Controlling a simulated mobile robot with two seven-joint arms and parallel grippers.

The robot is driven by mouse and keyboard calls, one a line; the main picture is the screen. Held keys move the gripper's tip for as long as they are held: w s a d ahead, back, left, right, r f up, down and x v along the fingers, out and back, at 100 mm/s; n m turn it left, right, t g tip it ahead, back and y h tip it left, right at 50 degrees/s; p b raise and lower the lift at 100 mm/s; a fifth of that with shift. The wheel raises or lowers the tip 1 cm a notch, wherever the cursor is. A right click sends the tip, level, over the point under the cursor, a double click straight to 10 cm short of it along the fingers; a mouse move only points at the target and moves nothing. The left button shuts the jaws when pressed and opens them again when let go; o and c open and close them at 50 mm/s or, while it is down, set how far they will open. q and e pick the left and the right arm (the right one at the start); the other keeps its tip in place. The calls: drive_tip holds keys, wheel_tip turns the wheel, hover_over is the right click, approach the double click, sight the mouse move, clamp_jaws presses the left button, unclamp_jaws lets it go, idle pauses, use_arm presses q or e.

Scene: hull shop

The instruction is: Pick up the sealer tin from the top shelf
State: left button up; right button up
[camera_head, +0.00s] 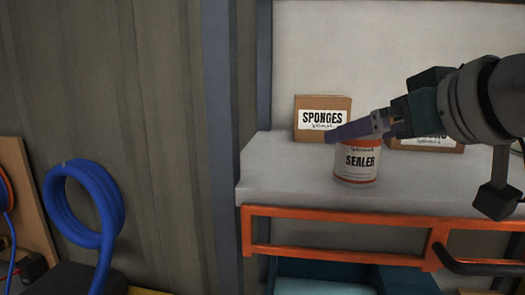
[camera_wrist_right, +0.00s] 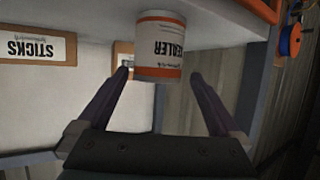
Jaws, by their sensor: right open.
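The sealer tin (camera_head: 357,162) is a white can with orange bands and a "SEALER" label. It stands upright near the front edge of the grey top shelf (camera_head: 270,178). My right gripper (camera_head: 335,135) reaches in from the right in the head view, covering part of the tin's top. In the right wrist view the tin (camera_wrist_right: 160,48) appears upside down, between and just beyond the fingertips of the open right gripper (camera_wrist_right: 157,75). Nothing is held, and I cannot tell whether a finger touches the tin. My left gripper is not in view.
A "SPONGES" box (camera_head: 322,117) stands behind the tin to its left. Another labelled box (camera_head: 428,145) stands behind my gripper. An orange rail (camera_head: 340,220) runs along the shelf front. A blue hose coil (camera_head: 85,205) hangs at the left.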

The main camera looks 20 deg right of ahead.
drive_tip(key=shift+w, duration=0.45)
drive_tip(key=shift+w+d+f+p, duration=0.15)
drive_tip(key=shift+w+p, duration=0.15)
drive_tip(key=shift+p, duration=0.3)
drive_tip(key=p+x, duration=0.2)
drive_tip(key=x, duration=0.1)
drive_tip(key=shift+d, duration=0.1)
drive_tip(key=shift+w+f, duration=0.4)
drive_tip(key=shift+w, duration=0.2)
drive_tip(key=c, duration=0.7)
clamp_jaws()
